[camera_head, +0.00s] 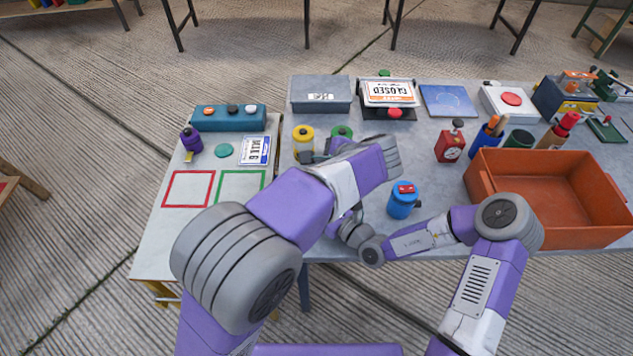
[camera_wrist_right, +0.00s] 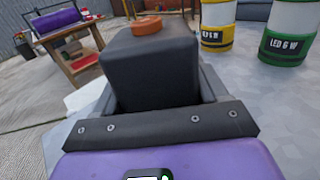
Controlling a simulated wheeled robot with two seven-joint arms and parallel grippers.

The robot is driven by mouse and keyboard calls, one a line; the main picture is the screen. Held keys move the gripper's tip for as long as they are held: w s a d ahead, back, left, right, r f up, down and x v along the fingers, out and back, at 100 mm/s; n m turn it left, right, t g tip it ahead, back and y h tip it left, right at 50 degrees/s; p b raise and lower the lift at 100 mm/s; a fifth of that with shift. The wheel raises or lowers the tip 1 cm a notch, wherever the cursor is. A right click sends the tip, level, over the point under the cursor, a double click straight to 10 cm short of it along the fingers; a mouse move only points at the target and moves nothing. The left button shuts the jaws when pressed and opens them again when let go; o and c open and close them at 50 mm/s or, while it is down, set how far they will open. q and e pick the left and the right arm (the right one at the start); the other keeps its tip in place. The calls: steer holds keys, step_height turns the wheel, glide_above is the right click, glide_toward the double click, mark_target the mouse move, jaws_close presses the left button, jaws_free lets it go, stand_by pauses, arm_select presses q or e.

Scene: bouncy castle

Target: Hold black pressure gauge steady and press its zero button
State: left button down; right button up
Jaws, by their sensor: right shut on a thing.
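The black pressure gauge (camera_wrist_right: 150,70) is a dark block with an orange button (camera_wrist_right: 147,25) on top, close up in the right wrist view. My right gripper (camera_wrist_right: 152,98) is shut on it, and the gauge looks roughly upright. In the head view, my right wrist (camera_head: 352,230) is at the table's front edge; the gauge and right fingertips are hidden behind my left arm. My left arm crosses over the table. Its gripper (camera_head: 312,155) is by the yellow canister (camera_head: 303,138), partly covered by its own arm; its opening is unclear. It does not show in the right wrist view.
A green canister (camera_head: 342,132) stands beside the yellow one. A blue canister (camera_head: 403,200) with a red top stands right of my wrists. An orange crate (camera_head: 480,186) fills the right front. The left side table (camera_head: 160,225) holds red and green outlined squares.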

steer(key=o, duration=1.4)
